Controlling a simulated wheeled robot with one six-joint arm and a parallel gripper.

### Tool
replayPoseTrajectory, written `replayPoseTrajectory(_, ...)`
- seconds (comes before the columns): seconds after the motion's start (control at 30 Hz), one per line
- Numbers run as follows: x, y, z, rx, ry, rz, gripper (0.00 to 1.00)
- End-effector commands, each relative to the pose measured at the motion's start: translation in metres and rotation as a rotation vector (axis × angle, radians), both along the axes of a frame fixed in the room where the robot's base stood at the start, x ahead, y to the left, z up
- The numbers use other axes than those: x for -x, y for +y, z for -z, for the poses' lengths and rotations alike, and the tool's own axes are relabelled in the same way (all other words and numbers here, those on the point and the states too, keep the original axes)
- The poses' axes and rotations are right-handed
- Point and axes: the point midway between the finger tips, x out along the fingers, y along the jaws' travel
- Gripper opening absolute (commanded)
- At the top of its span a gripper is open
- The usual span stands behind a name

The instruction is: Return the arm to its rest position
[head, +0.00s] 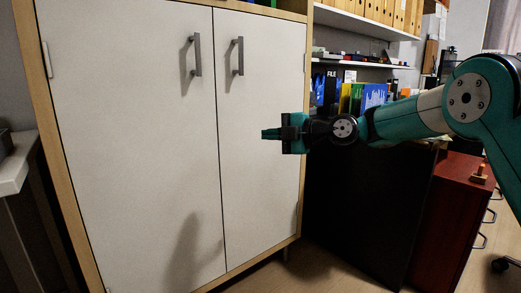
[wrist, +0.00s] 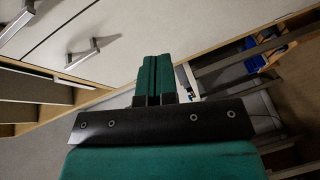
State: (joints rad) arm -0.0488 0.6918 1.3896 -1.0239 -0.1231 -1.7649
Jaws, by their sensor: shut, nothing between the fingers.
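My gripper (head: 268,134) shows in the head view in front of the right door of a white cabinet, with my green arm reaching in from the right. Its green fingers are shut with nothing between them. In the wrist view the two fingers (wrist: 154,75) lie side by side, pressed together. I cannot tell the exact gap between the fingertips and the cabinet door.
The white cabinet (head: 130,150) has two closed doors with grey handles (head: 238,56). Shelves with binders (head: 375,95) stand behind my arm. A dark red drawer unit (head: 455,215) is at the right. A table edge (head: 14,165) is at the far left.

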Motion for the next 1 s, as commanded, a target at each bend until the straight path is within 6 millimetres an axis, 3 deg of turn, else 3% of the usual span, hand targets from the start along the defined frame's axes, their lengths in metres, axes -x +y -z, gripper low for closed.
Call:
replayPoseTrajectory(0.03,0.025,0.005,-0.013,0.010,0.132,0.009,0.00)
replayPoseTrajectory(0.17,0.102,0.006,-0.013,0.043,0.586,0.115,0.00)
replayPoseTrajectory(0.4,0.266,-0.032,0.014,0.088,1.321,0.533,0.00)
replayPoseTrajectory(0.5,0.320,-0.053,0.028,0.093,1.511,0.719,0.00)
replayPoseTrajectory(0.7,0.410,-0.093,0.053,0.084,1.768,1.078,0.00)
replayPoseTrajectory(0.73,0.422,-0.100,0.057,0.080,1.796,1.135,0.00)
replayPoseTrajectory(0.8,0.419,-0.099,0.028,0.076,1.800,1.136,0.00)
replayPoseTrajectory(1.0,0.418,-0.099,-0.026,0.077,1.799,1.133,0.00)
